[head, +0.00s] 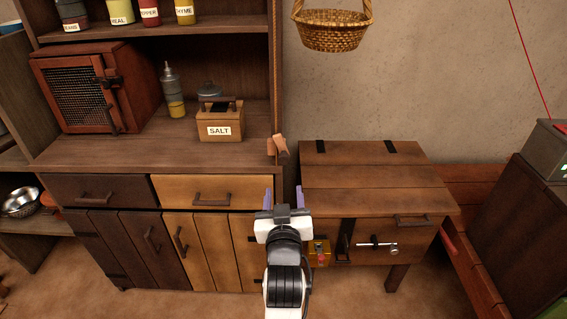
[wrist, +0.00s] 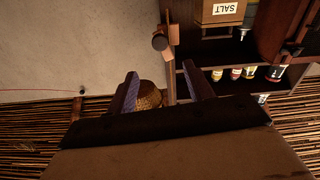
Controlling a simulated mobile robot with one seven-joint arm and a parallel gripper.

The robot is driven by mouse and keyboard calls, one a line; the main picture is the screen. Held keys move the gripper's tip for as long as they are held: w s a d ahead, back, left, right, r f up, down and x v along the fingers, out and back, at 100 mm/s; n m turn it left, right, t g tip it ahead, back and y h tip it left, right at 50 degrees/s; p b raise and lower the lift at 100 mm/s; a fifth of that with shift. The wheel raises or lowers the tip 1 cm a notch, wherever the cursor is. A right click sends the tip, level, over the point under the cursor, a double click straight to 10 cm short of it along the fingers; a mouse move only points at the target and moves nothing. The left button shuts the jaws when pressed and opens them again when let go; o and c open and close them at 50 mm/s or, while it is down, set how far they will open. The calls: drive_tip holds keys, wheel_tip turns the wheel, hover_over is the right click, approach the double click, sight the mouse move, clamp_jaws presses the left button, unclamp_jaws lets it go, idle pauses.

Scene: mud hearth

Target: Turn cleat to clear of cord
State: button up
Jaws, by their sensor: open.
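The cleat (head: 278,146) is a small orange-brown wooden piece at the right front edge of the dresser, at about the height of its counter. A thin brown cord (head: 277,75) runs straight up the dresser edge above it. Whether the cord is caught on the cleat is too small to tell. In the wrist view the cleat (wrist: 160,42) shows as a block with a dark round end, beyond my fingertips. My gripper (head: 283,193) is open and empty, below the cleat in the head view and apart from it. Its two purple fingers also frame the wrist view (wrist: 160,74).
A wicker basket (head: 331,36) hangs at the upper right of the cleat. A wooden chest (head: 370,177) with a latch stands right of the dresser. A salt box (head: 219,121) sits on the dresser counter (head: 150,153). The wall between basket and chest is bare.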

sight(284, 160)
drive_tip(key=w, duration=1.3)
drive_tip(key=shift+w+p, duration=0.4)
drive_tip(key=c, duration=1)
drive_tip(key=shift+m, duration=1.1)
drive_tip(key=o, duration=1)
